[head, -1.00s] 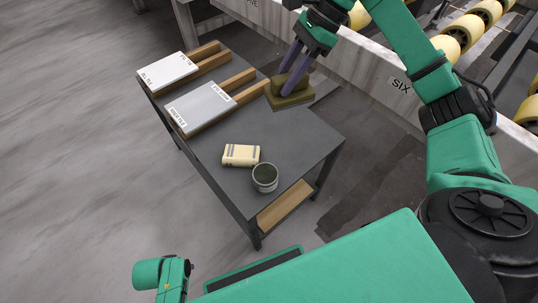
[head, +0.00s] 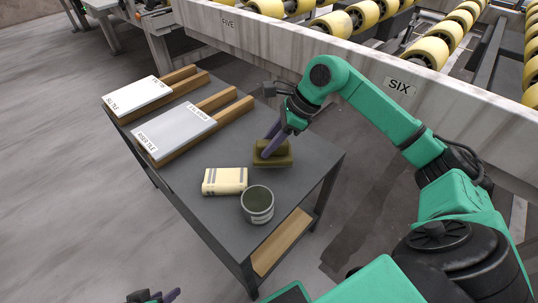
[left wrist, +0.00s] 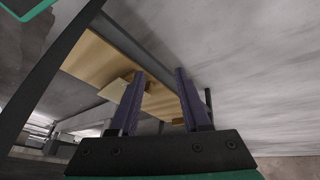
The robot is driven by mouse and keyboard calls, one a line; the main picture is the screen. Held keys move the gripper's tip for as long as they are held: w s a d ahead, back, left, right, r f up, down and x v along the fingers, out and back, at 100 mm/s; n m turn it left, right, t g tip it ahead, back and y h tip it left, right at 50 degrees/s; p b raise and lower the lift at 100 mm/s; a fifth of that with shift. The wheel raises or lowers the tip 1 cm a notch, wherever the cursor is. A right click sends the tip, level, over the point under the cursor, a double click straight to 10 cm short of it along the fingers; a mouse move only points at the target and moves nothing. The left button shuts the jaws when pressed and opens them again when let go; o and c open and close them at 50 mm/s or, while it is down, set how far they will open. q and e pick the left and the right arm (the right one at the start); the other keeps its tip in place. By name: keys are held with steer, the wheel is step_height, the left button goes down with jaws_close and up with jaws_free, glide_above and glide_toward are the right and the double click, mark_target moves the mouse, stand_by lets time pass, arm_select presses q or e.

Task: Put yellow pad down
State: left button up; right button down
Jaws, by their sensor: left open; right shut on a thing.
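The yellow pad (head: 280,160), a dark olive-yellow block with a stepped top, is in my right gripper (head: 266,150). That gripper is shut on its upper part, over the right side of the dark grey table (head: 200,213). I cannot tell whether the pad's underside touches the tabletop. My left gripper (head: 158,296) is only partly in the head view, at the bottom edge. In the left wrist view, its two purple fingers (left wrist: 160,85) are apart with nothing held, low beside the table, whose wooden shelf shows beyond them.
A cream block with grey bands (head: 225,181) and a grey can (head: 257,205) stand close to the pad. Two labelled tiles (head: 137,96) (head: 173,131) rest on wooden rails at the left. A roller conveyor (head: 300,40) runs behind the table.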

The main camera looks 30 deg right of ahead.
step_height(320, 180, down, 2)
steer(key=shift+f, duration=0.15)
arm_select(q)
steer(key=shift+w+d+f+t+h, duration=0.25)
steer(key=shift+d+f+t, duration=0.1)
steer(key=shift+d, duration=0.15)
steer(key=shift+w+d+f+t+h, duration=0.15)
steer(key=shift+w+d+f+t, duration=0.15)
steer(key=shift+d, duration=0.15)
arm_select(e)
steer(key=shift+f, duration=0.3)
steer(key=c, duration=0.5)
jaws_free()
arm_select(q)
steer(key=shift+d, duration=0.1)
arm_select(e)
steer(key=p+v, duration=0.1)
steer(key=v, duration=1)
steer(key=shift+w+r, duration=0.1)
steer(key=shift+r, duration=0.05)
arm_select(q)
steer(key=s+a+r+g+y, duration=0.1)
steer(key=s+a+r+g, duration=0.1)
steer(key=a+r, duration=0.1)
steer(key=shift+s+a+y, duration=0.3)
steer(key=shift+s+a, duration=0.05)
steer(key=shift+a, duration=0.35)
arm_select(e)
steer(key=shift+d+r, duration=0.2)
steer(key=shift+r, duration=0.15)
